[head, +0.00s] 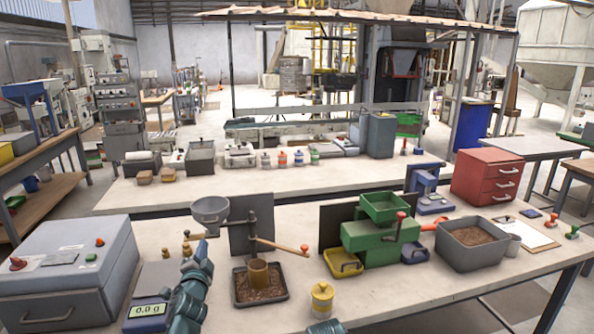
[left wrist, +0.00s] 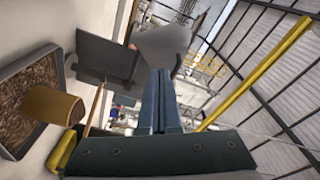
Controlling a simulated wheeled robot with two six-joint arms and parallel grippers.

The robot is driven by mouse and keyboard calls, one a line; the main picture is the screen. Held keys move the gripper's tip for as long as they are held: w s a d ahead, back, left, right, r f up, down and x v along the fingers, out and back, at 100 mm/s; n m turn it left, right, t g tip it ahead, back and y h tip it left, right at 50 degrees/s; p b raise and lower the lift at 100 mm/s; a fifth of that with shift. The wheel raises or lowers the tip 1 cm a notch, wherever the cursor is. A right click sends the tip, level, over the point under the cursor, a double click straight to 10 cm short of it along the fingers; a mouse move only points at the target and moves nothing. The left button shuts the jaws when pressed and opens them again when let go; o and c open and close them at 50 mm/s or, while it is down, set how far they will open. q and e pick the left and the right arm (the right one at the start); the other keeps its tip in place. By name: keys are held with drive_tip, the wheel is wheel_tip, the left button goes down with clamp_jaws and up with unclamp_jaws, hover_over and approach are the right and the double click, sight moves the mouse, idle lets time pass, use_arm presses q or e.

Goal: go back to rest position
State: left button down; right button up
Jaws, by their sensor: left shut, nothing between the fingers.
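My left gripper (head: 209,234) reaches up from the bottom edge in the head view, just below a grey funnel (head: 210,210). In the left wrist view its two blue-grey fingers (left wrist: 158,75) lie together with nothing between them, and the funnel (left wrist: 165,45) shows beyond their tips. A tray of brown pellets (head: 260,294) with a brass cylinder (head: 258,272) standing in it is to the gripper's right. The tray (left wrist: 28,92) and cylinder (left wrist: 52,106) are at the left in the wrist view. My right gripper is out of view; a teal part of my own shows at the bottom edge.
A scale (head: 148,310) reading 0.0 g stands by my left arm, beside a grey box (head: 68,262). A wooden-handled press arm (head: 280,246) crosses above the tray. A yellow jar (head: 322,300), green machine (head: 375,240) and grey pellet bin (head: 474,250) stand right. The front right tabletop is clear.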

use_arm(q)
drive_tip(key=s+d+f+n+g+p, duration=0.1)
drive_tip(key=s+d+f+n+g, duration=0.1)
drive_tip(key=s+d+f+g, duration=0.1)
drive_tip(key=s+d+f+n+g+p, duration=0.1)
drive_tip(key=s+d+f+n+g, duration=0.1)
drive_tip(key=d+f, duration=0.3)
drive_tip(key=s+d+f+n+g, duration=0.2)
drive_tip(key=s+d+f+g, duration=0.2)
drive_tip(key=f+g, duration=0.1)
drive_tip(key=shift+s+d+f+p, duration=0.15)
drive_tip(key=shift+s+f+p, duration=0.1)
drive_tip(key=shift+p, duration=0.15)
drive_tip(key=s+d+f+g+h+p, duration=0.1)
drive_tip(key=s+d+g, duration=0.3)
drive_tip(key=s, duration=0.4)
drive_tip(key=s+d+f+g+h, duration=0.1)
drive_tip(key=s+d+g, duration=0.3)
drive_tip(key=s, duration=0.5)
drive_tip(key=d+f, duration=0.1)
drive_tip(key=d, duration=0.1)
drive_tip(key=shift+s+d+f+n+p, duration=0.3)
drive_tip(key=shift+d+f+n+p, duration=0.05)
drive_tip(key=shift+d+n, duration=0.05)
